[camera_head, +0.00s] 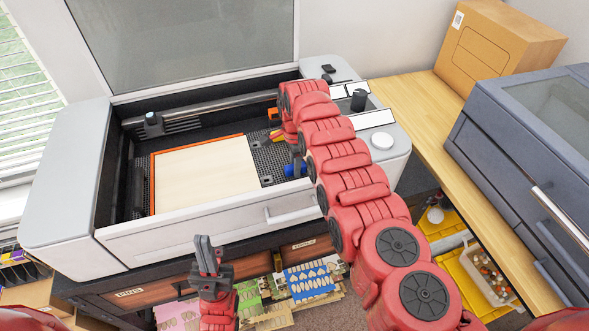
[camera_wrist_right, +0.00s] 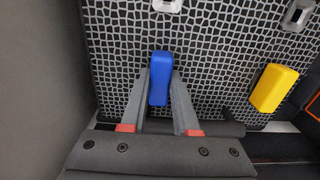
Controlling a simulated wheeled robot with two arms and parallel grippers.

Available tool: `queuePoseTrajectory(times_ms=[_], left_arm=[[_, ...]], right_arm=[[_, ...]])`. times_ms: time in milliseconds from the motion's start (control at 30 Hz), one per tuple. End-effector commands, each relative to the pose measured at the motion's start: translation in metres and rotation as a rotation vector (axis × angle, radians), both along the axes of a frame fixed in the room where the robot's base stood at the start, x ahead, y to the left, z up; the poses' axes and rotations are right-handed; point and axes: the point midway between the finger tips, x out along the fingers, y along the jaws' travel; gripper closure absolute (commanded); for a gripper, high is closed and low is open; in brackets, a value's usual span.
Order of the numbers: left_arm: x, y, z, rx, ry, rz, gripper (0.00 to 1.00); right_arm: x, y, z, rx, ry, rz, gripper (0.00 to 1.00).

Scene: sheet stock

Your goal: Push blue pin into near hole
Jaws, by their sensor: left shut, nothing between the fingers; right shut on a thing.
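The blue pin (camera_head: 295,170) is at the right side of the machine's bed, near its front wall. In the right wrist view the blue pin (camera_wrist_right: 159,76) stands between the fingers of my right gripper (camera_wrist_right: 160,95), which is shut on it over the mesh bed. Whether the pin touches the bed is unclear. A metal plate with a hole (camera_wrist_right: 167,5) lies beyond the pin, cut by the picture's top edge, and another (camera_wrist_right: 297,15) is at upper right. In the head view my arm partly hides this area. My left gripper (camera_head: 208,255) is shut and empty, in front of the machine.
A yellow pin (camera_wrist_right: 273,88) is to the right of the blue one in the wrist view. A pale sheet (camera_head: 200,172) with an orange edge lies on the bed. The machine's front wall (camera_head: 180,232) and raised lid (camera_head: 180,40) bound the space.

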Motion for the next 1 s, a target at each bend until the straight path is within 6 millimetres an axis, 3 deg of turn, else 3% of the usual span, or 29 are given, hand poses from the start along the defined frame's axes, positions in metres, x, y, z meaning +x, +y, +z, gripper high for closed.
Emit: queuePoseTrajectory(times_ms=[267, 1000], left_arm=[[0.0, 0.0, 0.007, 0.0, 0.0, 0.0, 1.0], [0.0, 0.0, 0.045, 0.0, 0.0, 0.0, 1.0]], right_arm=[[0.0, 0.0, 0.007, 0.0, -0.001, 0.0, 1.0], [0.0, 0.0, 0.048, 0.0, -0.001, 0.0, 1.0]])
